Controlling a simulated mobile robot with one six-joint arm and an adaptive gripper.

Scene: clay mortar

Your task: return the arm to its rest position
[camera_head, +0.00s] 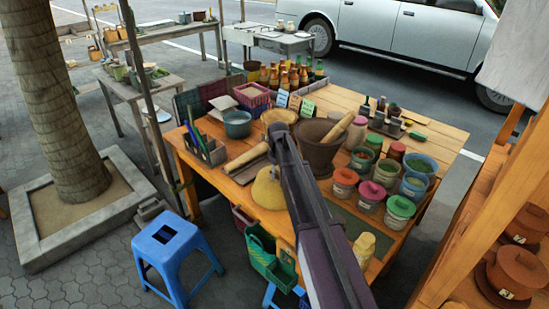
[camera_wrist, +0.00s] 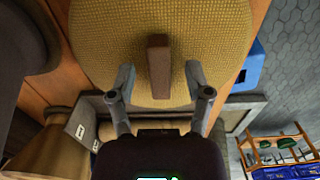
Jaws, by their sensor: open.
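My gripper (camera_wrist: 159,72) is open in the wrist view, with its two fingers spread apart. A yellow woven cover (camera_wrist: 105,40) with a brown block-like handle (camera_wrist: 158,62) lies beyond the fingers. The handle appears between the fingertips, with a gap on each side; I cannot tell how far away it is in depth. In the head view my arm reaches over the wooden table, and the yellow woven cover (camera_head: 267,190) sits just left of it, partly hidden by it. The gripper's fingers cannot be made out there.
A dark mortar (camera_head: 319,155) with a pestle (camera_head: 340,127) stands right of my arm. Several lidded jars (camera_head: 371,192) crowd the table's right side; bottles (camera_head: 290,78) stand at the back. A teal bowl (camera_head: 237,124) is left. A blue stool (camera_head: 170,245) stands on the paving.

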